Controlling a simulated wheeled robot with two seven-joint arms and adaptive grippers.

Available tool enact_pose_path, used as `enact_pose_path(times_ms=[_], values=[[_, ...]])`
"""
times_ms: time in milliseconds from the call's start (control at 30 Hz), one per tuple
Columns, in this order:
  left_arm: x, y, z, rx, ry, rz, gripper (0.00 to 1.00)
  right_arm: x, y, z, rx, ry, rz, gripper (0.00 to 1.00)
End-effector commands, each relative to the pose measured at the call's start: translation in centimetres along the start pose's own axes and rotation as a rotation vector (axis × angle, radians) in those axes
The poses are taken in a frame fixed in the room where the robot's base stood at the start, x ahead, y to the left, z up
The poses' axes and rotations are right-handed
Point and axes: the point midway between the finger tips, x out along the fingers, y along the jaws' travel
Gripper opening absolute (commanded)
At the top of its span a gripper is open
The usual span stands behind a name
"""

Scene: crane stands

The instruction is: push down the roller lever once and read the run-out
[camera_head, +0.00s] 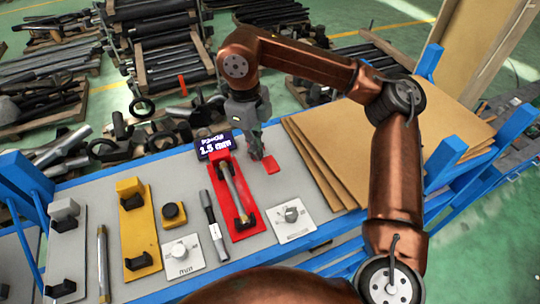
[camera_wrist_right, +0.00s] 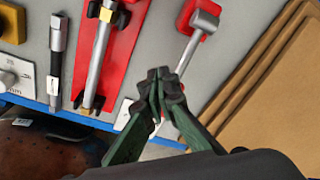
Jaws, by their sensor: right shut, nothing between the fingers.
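A red stand (camera_head: 237,200) on the grey bench top carries a metal shaft with a brass-coloured part; it also shows in the wrist view (camera_wrist_right: 104,60). A dark display (camera_head: 213,145) at its far end shows a blurred upper line and what looks like "1.5 mm". The roller lever (camera_wrist_right: 190,52) is a grey rod with a thick head on a red block (camera_wrist_right: 188,17). My right gripper (camera_head: 260,155) is shut and empty, pointing down beside the lever; its fingertips (camera_wrist_right: 162,82) are close to the rod's end. I cannot tell whether they touch. My left gripper is out of view.
Another dial plate (camera_head: 290,220) lies right of the stand. Stacked brown boards (camera_head: 350,155) lie close on the right. Blue rails edge the bench.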

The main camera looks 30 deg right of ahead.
Motion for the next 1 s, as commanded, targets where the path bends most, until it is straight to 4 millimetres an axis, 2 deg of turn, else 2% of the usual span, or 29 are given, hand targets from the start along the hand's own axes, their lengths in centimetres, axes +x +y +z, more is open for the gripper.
enact_pose_path(times_ms=[167,400,600,800,1000], values=[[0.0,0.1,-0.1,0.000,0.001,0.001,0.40,-2.4,0.0,0.1,0.000,-0.003,-0.001,0.00],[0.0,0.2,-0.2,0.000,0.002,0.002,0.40,-7.3,0.1,0.1,0.001,-0.004,-0.004,0.00],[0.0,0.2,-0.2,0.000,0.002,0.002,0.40,-10.1,0.1,0.1,0.001,-0.003,-0.002,0.00],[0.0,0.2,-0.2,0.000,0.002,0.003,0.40,-11.6,0.1,0.2,0.000,-0.002,-0.001,0.00],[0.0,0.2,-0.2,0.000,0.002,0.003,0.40,-11.8,0.1,0.1,0.000,0.000,0.000,0.00]])
